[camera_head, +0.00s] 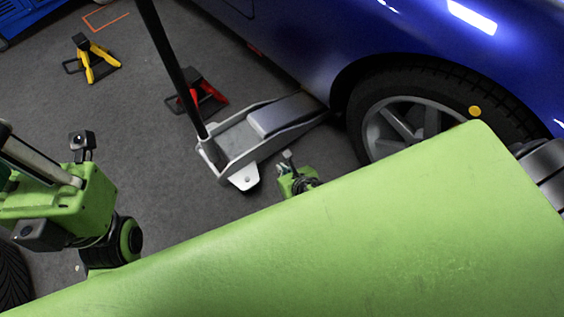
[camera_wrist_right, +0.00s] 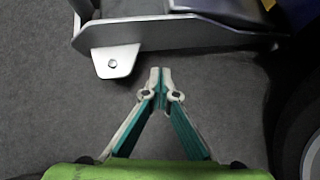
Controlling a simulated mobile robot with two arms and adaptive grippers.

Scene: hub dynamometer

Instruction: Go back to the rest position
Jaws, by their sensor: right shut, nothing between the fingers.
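My right gripper (camera_head: 288,156) shows small in the head view, just beyond the edge of my large green arm link, over the floor near the grey floor jack. In the right wrist view my right gripper (camera_wrist_right: 160,73) has its two teal and pale fingers meeting at the tips, shut with nothing between them. It points at bare floor short of the floor jack (camera_wrist_right: 187,38). My left arm shows at the left of the head view, but I make out no left gripper fingers there.
The floor jack (camera_head: 232,147) has a long black handle and reaches under the blue car (camera_head: 310,32). The car wheel (camera_head: 408,118) is to its right. A yellow jack stand (camera_head: 97,66) and a red jack stand (camera_head: 207,96) stand on the floor. Grey floor is clear at left centre.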

